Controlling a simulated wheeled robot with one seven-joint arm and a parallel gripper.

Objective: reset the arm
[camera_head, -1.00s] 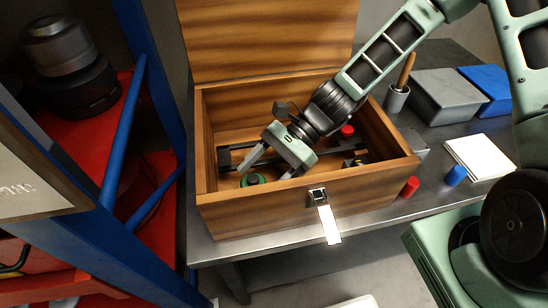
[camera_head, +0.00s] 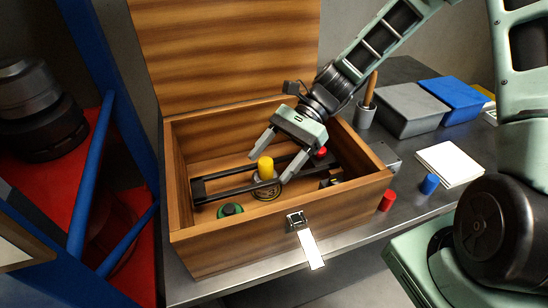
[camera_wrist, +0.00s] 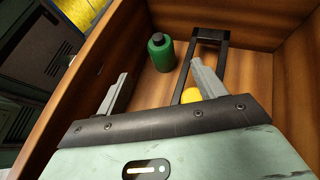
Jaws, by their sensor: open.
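My gripper (camera_head: 271,167) is open, its fingers spread and pointing down over the open wooden box (camera_head: 245,248). In the head view a yellow-topped round piece (camera_head: 265,168) shows between and just below the fingertips, standing at the dark rail frame (camera_head: 225,190) inside the box. In the wrist view my gripper (camera_wrist: 159,68) has nothing between its fingers. The yellow top (camera_wrist: 190,96) is partly hidden there behind the right finger and palm. A green bottle-like piece (camera_wrist: 160,52) stands in the box; it also shows in the head view (camera_head: 230,210).
A red piece (camera_head: 321,153) is in the box, near its right side. On the grey table stand a red cylinder (camera_head: 387,201), a blue cylinder (camera_head: 429,184), a white pad (camera_head: 449,164), a grey box (camera_head: 405,110) and a cup (camera_head: 364,116). A blue rack post (camera_head: 90,180) is at left.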

